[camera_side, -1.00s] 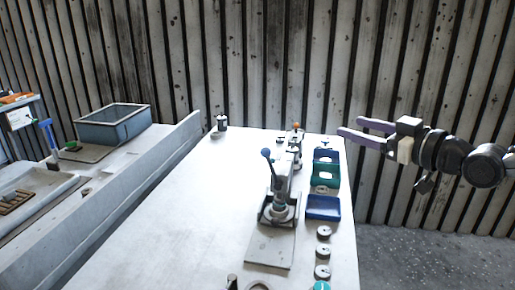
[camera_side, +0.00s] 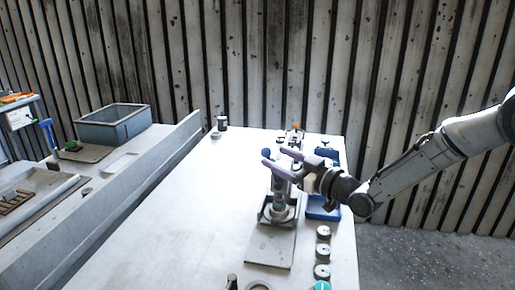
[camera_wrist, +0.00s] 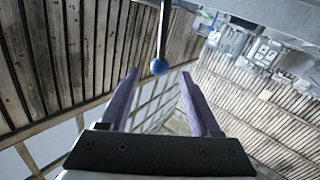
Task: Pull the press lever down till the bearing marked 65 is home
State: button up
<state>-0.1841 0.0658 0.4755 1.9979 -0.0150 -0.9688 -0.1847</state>
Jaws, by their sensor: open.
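The press (camera_side: 278,210) stands on the table with a grey plate in front of it. Its lever ends in a blue ball knob (camera_side: 265,152), raised at the top; in the wrist view the knob (camera_wrist: 159,66) hangs on a dark rod (camera_wrist: 162,30). My gripper (camera_side: 275,157) is open, its purple fingers beside the knob in the side view. In the wrist view the knob appears between and just past the fingertips of my gripper (camera_wrist: 158,78), touching neither visibly. A round part sits under the press ram; no 65 marking is legible.
A blue bin (camera_side: 322,208) stands right of the press, partly behind my arm. Several round metal parts (camera_side: 322,252) line the table's right edge. The table's left half (camera_side: 190,215) is clear. A grey crate (camera_side: 112,124) stands on the left bench.

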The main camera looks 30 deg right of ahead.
jog(key=w+a, duration=0.1)
jog(key=w, duration=0.7)
jog(key=shift+a, duration=0.3)
grip_shut()
dwell(1.0)
